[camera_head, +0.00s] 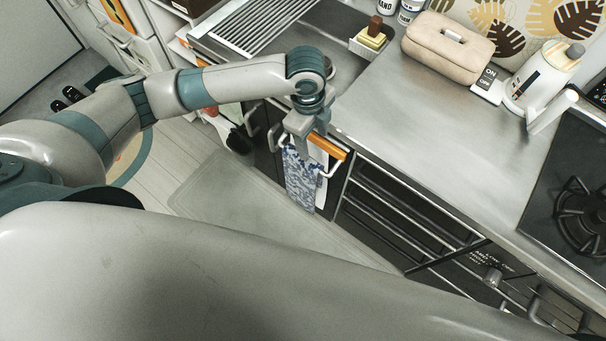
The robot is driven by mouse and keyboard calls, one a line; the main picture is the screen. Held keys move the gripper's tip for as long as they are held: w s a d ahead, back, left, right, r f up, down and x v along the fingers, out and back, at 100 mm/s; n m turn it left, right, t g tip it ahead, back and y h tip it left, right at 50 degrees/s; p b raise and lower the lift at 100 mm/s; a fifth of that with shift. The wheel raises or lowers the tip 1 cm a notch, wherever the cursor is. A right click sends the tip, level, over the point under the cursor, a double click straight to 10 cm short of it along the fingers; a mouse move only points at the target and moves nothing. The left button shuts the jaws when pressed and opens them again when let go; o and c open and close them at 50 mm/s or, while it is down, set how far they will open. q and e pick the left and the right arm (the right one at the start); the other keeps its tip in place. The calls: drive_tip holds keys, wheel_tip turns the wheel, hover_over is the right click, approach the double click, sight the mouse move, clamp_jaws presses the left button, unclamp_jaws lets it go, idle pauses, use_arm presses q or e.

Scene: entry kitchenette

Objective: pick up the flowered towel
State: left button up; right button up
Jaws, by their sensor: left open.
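The flowered towel (301,182), blue and white, hangs from a rail on the front of the counter, below its edge. My left gripper (288,142) is right above the top of the towel, pointing down at the rail. Its jaws are open. Its body hides the towel's top edge, and I cannot tell whether the fingers touch the cloth. An orange item (328,147) and a pale cloth or board hang close on the right of the towel. My right gripper is not in view.
The steel counter (430,105) runs from the sink rack (262,25) to the stove (575,195). Dark racks lie below. A mat (225,195) covers the floor left of the towel.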

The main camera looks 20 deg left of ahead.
use_arm(q)
drive_tip(key=shift+w+a+r+m+y, duration=0.1)
drive_tip(key=shift+w+a+r+y, duration=0.15)
drive_tip(key=shift+a, duration=0.3)
drive_tip(key=shift+w+a+r+m+y, duration=0.1)
drive_tip(key=shift+w+a, duration=0.25)
drive_tip(key=shift+a, duration=0.15)
drive_tip(key=shift+w+a+r+m+y, duration=0.1)
drive_tip(key=shift+w+a+r+y, duration=0.15)
drive_tip(key=shift+a, duration=0.3)
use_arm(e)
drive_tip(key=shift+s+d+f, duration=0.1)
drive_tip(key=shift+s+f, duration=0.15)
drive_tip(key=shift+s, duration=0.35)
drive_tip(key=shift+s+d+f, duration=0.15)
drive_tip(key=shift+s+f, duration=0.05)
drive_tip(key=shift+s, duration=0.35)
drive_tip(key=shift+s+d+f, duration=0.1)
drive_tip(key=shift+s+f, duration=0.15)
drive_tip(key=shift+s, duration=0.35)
use_arm(q)
drive_tip(key=shift+f, duration=0.1)
wheel_tip(320, 180, down, 11)
drive_tip(key=shift+p, duration=1.2)
drive_tip(key=shift+f, duration=0.25)
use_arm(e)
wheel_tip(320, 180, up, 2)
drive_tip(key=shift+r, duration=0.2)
use_arm(q)
drive_tip(key=shift+f, duration=0.15)
